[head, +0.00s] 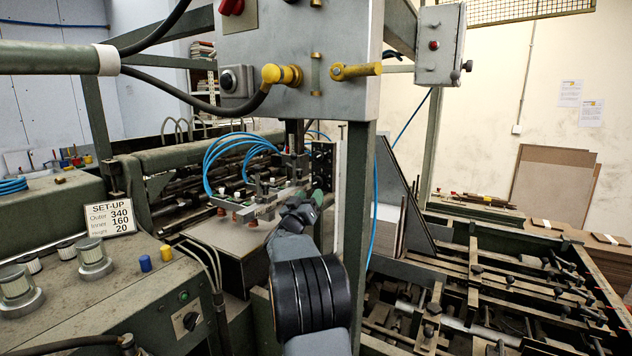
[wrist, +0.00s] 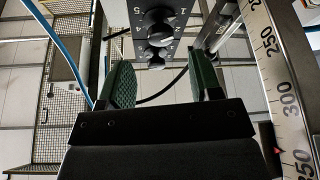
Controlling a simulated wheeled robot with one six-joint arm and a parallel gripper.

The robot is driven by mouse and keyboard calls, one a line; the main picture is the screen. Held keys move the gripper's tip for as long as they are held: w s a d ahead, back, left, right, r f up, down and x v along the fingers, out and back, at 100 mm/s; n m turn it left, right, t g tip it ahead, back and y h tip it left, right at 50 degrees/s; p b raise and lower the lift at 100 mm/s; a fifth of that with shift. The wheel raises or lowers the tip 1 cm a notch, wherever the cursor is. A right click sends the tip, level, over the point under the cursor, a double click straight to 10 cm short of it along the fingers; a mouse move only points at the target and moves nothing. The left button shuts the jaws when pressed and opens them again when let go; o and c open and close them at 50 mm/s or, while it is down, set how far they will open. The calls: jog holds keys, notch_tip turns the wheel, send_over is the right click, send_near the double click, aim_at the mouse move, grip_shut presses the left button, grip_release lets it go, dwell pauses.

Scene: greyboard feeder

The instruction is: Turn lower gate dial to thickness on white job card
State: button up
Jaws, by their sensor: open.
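Two black dials, one at the top (wrist: 158,20) and one just below it (wrist: 160,56) in the wrist view, sit on a dark plate with white numbers. I cannot tell which is the lower gate dial, and their exact settings are unclear. My gripper (wrist: 165,84) is open, its green pads apart and empty, with the dials beyond the fingertips. In the head view my gripper (head: 317,196) is small beside the grey post. The white job card (head: 110,217) reads SET-UP, Outer 340, Inner 160, and a third line that looks like Height 20; I see no thickness line.
A scale strip (wrist: 288,95) with a red pointer runs close along the right in the wrist view. A grey post (head: 354,220) stands right of my arm. Blue hoses (head: 225,155) loop left of the gripper. Machine frames with bars (head: 480,290) fill the right.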

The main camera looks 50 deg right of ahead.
aim_at(317, 183)
jog(key=shift+p+x, duration=0.9)
jog(key=shift+x, duration=2)
jog(key=c, duration=0.9)
